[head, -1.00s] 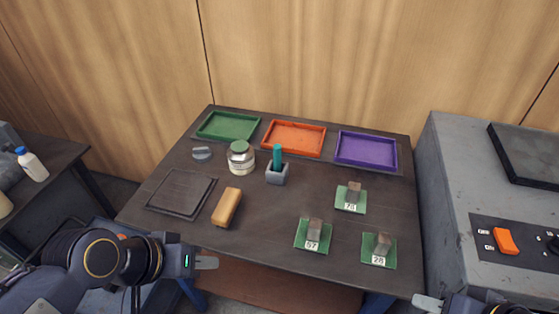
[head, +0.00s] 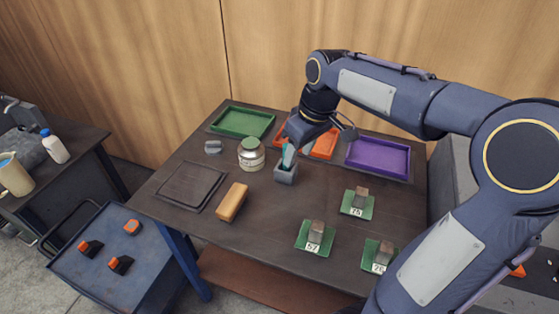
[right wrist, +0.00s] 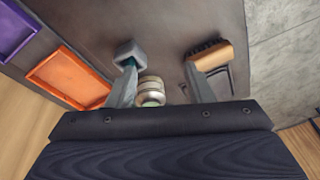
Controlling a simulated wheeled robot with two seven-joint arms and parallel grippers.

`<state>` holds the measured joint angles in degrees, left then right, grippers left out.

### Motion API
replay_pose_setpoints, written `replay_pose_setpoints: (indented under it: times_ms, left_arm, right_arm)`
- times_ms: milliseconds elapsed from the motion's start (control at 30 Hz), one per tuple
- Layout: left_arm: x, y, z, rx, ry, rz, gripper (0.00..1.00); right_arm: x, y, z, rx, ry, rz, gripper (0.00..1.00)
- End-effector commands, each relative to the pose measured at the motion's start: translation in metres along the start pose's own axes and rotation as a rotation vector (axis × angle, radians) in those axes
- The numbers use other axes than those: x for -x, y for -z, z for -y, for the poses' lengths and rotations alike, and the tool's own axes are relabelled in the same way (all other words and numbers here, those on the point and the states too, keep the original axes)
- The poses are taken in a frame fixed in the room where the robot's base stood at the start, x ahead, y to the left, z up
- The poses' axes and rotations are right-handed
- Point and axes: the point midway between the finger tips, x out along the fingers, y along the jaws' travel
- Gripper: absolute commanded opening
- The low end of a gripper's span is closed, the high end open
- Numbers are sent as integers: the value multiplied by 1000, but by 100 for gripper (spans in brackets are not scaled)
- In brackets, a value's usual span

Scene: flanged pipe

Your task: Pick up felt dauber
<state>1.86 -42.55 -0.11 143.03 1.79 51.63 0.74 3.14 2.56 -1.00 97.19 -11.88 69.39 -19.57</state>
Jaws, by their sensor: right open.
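The felt dauber (head: 289,158) shows as a teal handle standing in a small grey block holder (head: 286,174) at the middle back of the table. In the right wrist view a little teal (right wrist: 131,63) shows at the grey holder (right wrist: 129,50), partly hidden behind one finger. My right gripper (head: 316,143) is open and empty, reaching down beside the dauber from the back. In the wrist view its fingers (right wrist: 160,68) are spread wide, with the dauber behind the left finger rather than centred between them. My left gripper is out of view.
A green-lidded jar (head: 251,154) stands left of the holder. Green (head: 243,121), orange (head: 323,146) and purple (head: 378,158) trays line the back. A wood-backed brush (head: 232,202) lies in front, left of several green numbered cards with blocks.

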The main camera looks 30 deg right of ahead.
Motion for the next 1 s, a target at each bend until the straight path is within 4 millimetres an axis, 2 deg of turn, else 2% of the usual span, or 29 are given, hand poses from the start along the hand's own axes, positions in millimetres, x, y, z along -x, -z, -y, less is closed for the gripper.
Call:
replay_pose_setpoints:
  times_ms: [33, 100, 200, 300, 467, 1000]
  left_arm:
    - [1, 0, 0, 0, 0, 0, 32]
    - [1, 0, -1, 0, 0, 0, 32]
    - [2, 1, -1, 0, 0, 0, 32]
    - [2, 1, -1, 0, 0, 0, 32]
    - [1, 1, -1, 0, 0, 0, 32]
    - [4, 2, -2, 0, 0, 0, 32]
  right_arm:
    - [-11, 22, -16, 44, -12, 50, 47]
    - [-24, 44, -33, 101, -28, 104, 47]
    - [-41, 66, -50, 162, -43, 165, 47]
    - [-52, 78, -60, 198, -51, 201, 47]
    - [-65, 82, -65, 219, -56, 223, 47]
    - [-130, 68, -68, 218, -55, 221, 47]
